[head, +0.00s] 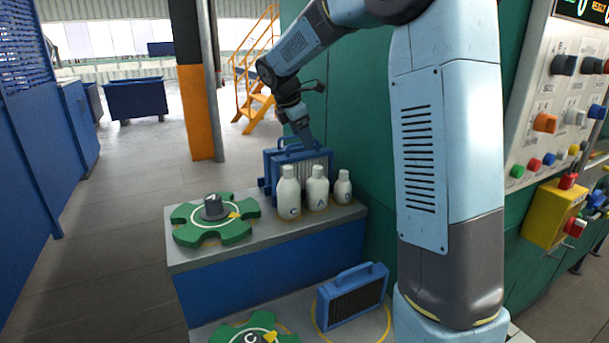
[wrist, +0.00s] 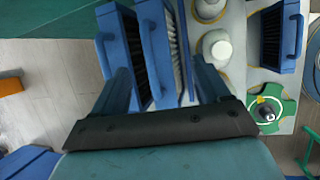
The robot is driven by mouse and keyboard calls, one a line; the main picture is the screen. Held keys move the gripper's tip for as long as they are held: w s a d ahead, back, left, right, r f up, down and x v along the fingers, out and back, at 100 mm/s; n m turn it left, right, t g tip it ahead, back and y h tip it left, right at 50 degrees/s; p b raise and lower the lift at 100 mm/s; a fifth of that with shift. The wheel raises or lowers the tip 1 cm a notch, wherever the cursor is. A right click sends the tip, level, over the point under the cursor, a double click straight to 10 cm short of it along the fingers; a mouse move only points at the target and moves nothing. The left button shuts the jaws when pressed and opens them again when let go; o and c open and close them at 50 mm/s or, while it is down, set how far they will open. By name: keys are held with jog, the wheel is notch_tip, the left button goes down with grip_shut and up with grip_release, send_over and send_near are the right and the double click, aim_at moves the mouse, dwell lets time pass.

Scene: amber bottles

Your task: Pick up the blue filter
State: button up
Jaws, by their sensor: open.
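Two blue filters stand side by side at the back of the upper bench, behind the bottles. The front filter (head: 313,165) has a pale pleated face; the one behind it (head: 270,160) is partly hidden. In the wrist view, the pale-faced filter (wrist: 157,45) lies between my fingers, and the dark-faced filter (wrist: 118,40) is partly covered by the left finger. A third blue filter (head: 352,297), with a dark face, stands on the lower bench; it also shows in the wrist view (wrist: 280,35). My gripper (head: 305,142) is open just above the back pair. Contact cannot be told.
Several white bottles (head: 289,192) stand close in front of the back filters; one (wrist: 217,46) is near my right finger. A green lobed wheel (head: 235,212) lies to the left. Another (head: 232,332) is on the lower bench. A green wall (head: 350,130) stands close behind.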

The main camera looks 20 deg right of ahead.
aim_at(307, 153)
jog(key=shift+w+x, duration=0.15)
jog(key=shift+x, duration=1.6)
jog(key=shift+w+x, duration=0.1)
jog(key=shift+x, duration=1.65)
jog(key=shift+a, duration=0.15)
jog(key=shift+c, duration=0.2)
jog(key=c, duration=1.3)
